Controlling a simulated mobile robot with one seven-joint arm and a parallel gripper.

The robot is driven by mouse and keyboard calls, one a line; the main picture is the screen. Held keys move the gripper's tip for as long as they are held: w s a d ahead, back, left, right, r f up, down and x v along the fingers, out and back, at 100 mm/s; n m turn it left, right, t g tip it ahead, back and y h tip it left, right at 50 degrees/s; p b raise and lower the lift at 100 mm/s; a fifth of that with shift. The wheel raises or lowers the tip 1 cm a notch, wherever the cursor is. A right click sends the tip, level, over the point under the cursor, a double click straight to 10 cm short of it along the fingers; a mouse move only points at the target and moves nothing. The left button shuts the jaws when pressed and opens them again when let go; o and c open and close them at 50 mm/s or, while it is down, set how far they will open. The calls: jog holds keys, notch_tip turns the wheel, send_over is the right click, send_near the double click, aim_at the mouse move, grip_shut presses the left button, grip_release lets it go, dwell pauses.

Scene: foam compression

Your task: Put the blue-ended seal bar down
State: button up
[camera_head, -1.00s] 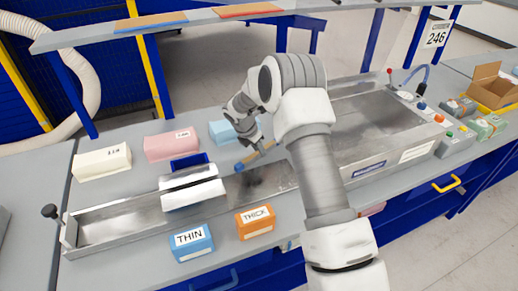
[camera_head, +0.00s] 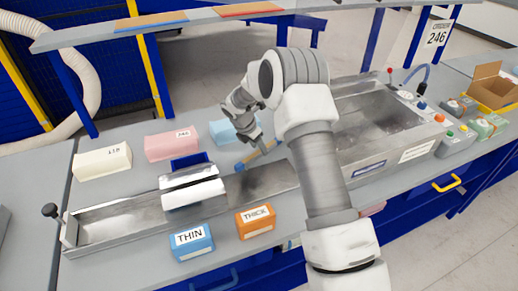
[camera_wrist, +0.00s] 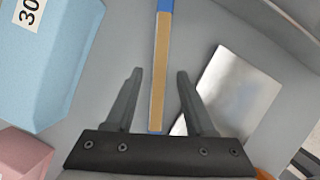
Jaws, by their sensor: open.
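The blue-ended seal bar (camera_head: 257,157) is a thin tan strip with a blue end, lying on the grey bench behind the metal trough. In the wrist view the seal bar (camera_wrist: 162,70) runs lengthwise between the fingers, with clear gaps on both sides. My gripper (camera_head: 256,139) is above the bar in the head view, and its fingers (camera_wrist: 156,75) are apart and empty in the wrist view. The bar's near end is hidden by the gripper body in the wrist view.
A light blue block (camera_head: 223,131), a pink block (camera_head: 172,145) and a cream block (camera_head: 102,161) stand along the back. THIN (camera_head: 192,243) and THICK (camera_head: 255,221) blocks sit near the front edge.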

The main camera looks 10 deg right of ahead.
jog(key=s+a+r+m, duration=0.1)
jog(key=s+r+m, duration=0.3)
jog(key=r, duration=0.6)
jog(key=s+r+m, duration=0.2)
jog(key=s+r, duration=0.4)
jog(key=r, duration=0.5)
jog(key=s+d+r+m+t+y, duration=0.1)
jog(key=s+r+m, duration=0.3)
jog(key=s+m, duration=0.4)
jog(key=s+d+r+m+t+y, duration=0.1)
jog(key=s+r+m, duration=0.3)
jog(key=s, duration=1.4)
jog(key=m+y, duration=0.1)
jog(key=m, duration=0.3)
jog(key=shift+d+r+t, duration=0.15)
jog(key=shift+r+t, duration=0.15)
jog(key=shift+r, duration=0.05)
jog(key=s+m, duration=0.1)
jog(key=s, duration=0.1)
jog(key=s+f+m, duration=0.1)
jog(key=shift+a+m+y, duration=0.25)
jog(key=shift+m+y, duration=0.05)
jog(key=shift+y, duration=0.1)
jog(key=shift+c, duration=0.3)
jog(key=shift+s+a+f, duration=0.1)
jog(key=shift+s+f, duration=0.05)
jog(key=shift+f, duration=0.05)
